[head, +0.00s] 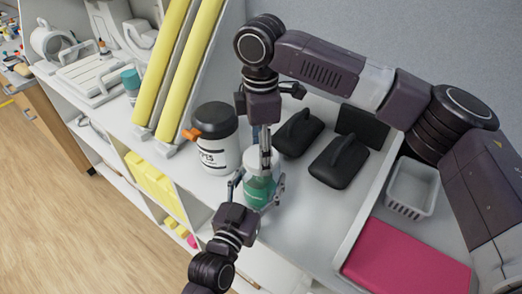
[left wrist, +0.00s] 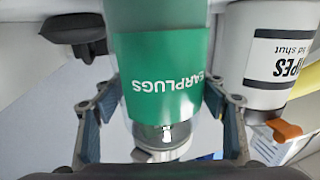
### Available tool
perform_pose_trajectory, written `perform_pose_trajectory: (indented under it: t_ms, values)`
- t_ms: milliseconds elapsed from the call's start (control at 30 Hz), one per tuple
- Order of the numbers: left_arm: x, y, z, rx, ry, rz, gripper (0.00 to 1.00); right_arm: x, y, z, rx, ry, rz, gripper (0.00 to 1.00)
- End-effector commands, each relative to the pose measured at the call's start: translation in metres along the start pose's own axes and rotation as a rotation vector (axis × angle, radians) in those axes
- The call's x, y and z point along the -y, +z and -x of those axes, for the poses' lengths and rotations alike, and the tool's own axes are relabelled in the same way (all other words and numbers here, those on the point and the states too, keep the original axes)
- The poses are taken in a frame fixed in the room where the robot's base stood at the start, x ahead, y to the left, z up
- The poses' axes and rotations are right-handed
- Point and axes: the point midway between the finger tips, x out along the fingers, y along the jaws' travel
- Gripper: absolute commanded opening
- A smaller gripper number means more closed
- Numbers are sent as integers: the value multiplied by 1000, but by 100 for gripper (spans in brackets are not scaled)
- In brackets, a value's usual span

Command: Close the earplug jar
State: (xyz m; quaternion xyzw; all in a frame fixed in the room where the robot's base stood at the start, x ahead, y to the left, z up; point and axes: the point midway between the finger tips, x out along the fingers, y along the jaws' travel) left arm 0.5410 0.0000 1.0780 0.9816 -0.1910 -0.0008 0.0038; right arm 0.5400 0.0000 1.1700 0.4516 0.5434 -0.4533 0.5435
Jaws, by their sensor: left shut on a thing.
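The earplug jar (head: 259,190) stands upright on the white shelf, with a green label and a pale upper part. In the left wrist view the jar (left wrist: 160,75) appears upside down, with its label reading EARPLUGS. My left gripper (head: 257,184) is shut around the jar, one finger on each side. It also shows in the left wrist view (left wrist: 155,108). My right gripper (head: 265,143) points down directly over the jar top, and its fingers overlap the pale top. Whether they grip a lid is hidden. A pale grey part (left wrist: 160,150) shows at the jar's top end.
A wipes tub (head: 216,155) with a black lid and orange flap stands close left of the jar. Two black blocks with handles (head: 340,160) lie to the right. A white basket (head: 411,187) and pink pad (head: 408,255) are farther right. Yellow rolls (head: 165,60) lean behind.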

Motion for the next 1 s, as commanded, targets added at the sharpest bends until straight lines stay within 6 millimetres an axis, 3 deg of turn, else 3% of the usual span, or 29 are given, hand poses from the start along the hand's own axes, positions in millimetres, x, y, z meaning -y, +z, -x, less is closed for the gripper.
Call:
perform_pose_trajectory:
  t_ms: [800, 900, 1000]
  values:
    - [-1, 0, 0, 0, 1, 0, 0, 0, -1, -2, -2, -2, -1486, 29]
    - [-1, 0, 0, 0, 1, 0, 0, 0, -1, -1, -2, -1, -1635, 29]
    - [-1, 0, 0, 0, 1, 0, 0, -1, -1, -1, -2, 1, -1647, 29]
